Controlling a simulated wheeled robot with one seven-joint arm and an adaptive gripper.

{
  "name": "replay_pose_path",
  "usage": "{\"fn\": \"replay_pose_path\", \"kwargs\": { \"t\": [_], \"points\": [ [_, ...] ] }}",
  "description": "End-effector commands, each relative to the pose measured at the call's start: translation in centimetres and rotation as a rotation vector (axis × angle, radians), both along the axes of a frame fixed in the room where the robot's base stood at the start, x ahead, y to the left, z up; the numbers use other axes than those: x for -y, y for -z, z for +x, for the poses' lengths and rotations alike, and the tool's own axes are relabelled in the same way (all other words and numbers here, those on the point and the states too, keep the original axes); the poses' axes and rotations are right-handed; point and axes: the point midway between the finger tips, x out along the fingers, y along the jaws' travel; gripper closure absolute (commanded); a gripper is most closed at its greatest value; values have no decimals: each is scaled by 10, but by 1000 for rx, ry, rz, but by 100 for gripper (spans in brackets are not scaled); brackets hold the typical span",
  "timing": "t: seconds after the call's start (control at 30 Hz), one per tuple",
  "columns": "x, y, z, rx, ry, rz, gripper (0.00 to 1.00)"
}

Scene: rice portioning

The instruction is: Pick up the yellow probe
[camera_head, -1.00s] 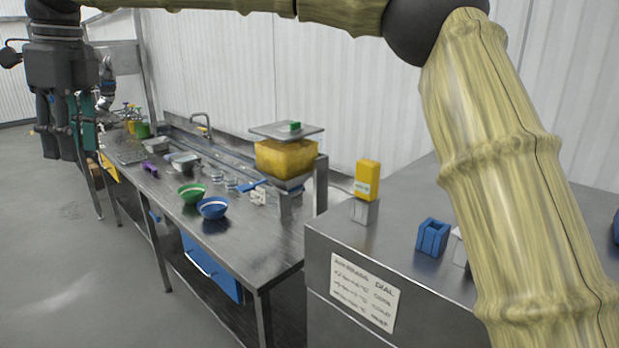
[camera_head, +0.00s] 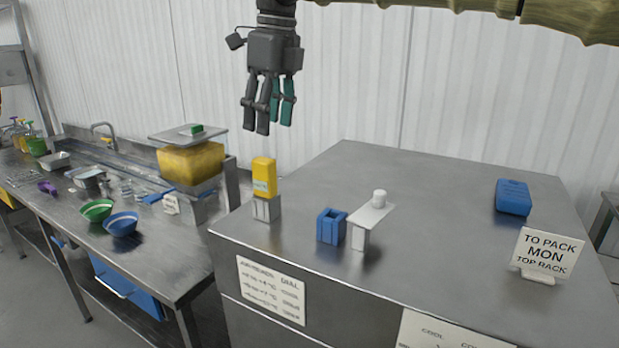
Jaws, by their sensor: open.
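The yellow probe (camera_head: 264,176) is a yellow block with a pale label. It stands upright in a small grey holder (camera_head: 266,208) at the left end of the steel cabinet top. My gripper (camera_head: 268,118) is open and empty, with its dark and green fingers pointing down. In the picture it hangs above the probe, against the white wall, with a clear gap between them. How far it is from the probe in depth I cannot tell.
A blue holder (camera_head: 331,226) and a white stand with a small knob (camera_head: 371,214) are right of the probe. The lower counter (camera_head: 150,262) holds green (camera_head: 97,210) and blue (camera_head: 122,223) bowls and a yellow tub (camera_head: 190,162).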

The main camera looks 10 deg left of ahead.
Motion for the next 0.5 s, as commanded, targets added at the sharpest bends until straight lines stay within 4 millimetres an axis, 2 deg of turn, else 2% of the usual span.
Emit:
{"fn": "replay_pose_path", "kwargs": {
  "t": [0.5],
  "points": [
    [-8,53,3,-1,1,-2,48]
  ]
}}
